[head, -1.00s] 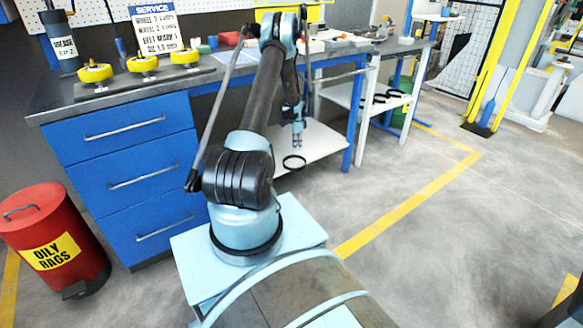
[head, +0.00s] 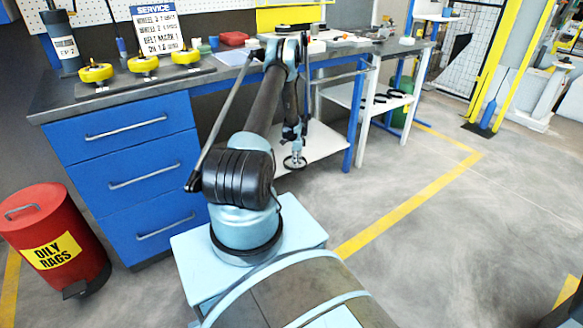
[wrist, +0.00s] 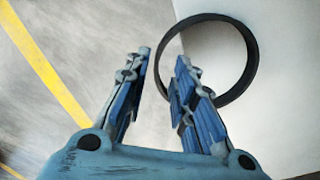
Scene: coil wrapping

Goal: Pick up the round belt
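The round belt is a thin black ring (head: 294,168) lying at the front edge of a white lower shelf (head: 325,140). In the wrist view the belt (wrist: 252,58) lies flat and partly juts past the shelf's edge. My gripper (head: 294,157) points down close above it. In the wrist view its fingers (wrist: 163,58) are apart and empty, with the belt's left side passing between them; the right fingertip appears over the inside of the ring, the left one outside it. Part of the belt is hidden behind the right finger. I cannot tell whether either finger touches it.
More black rings (head: 380,98) lie on another white shelf to the right. Three yellow wheels (head: 143,64) stand on the bench above blue drawers (head: 125,125). A blue leg (head: 354,120) stands right of my gripper.

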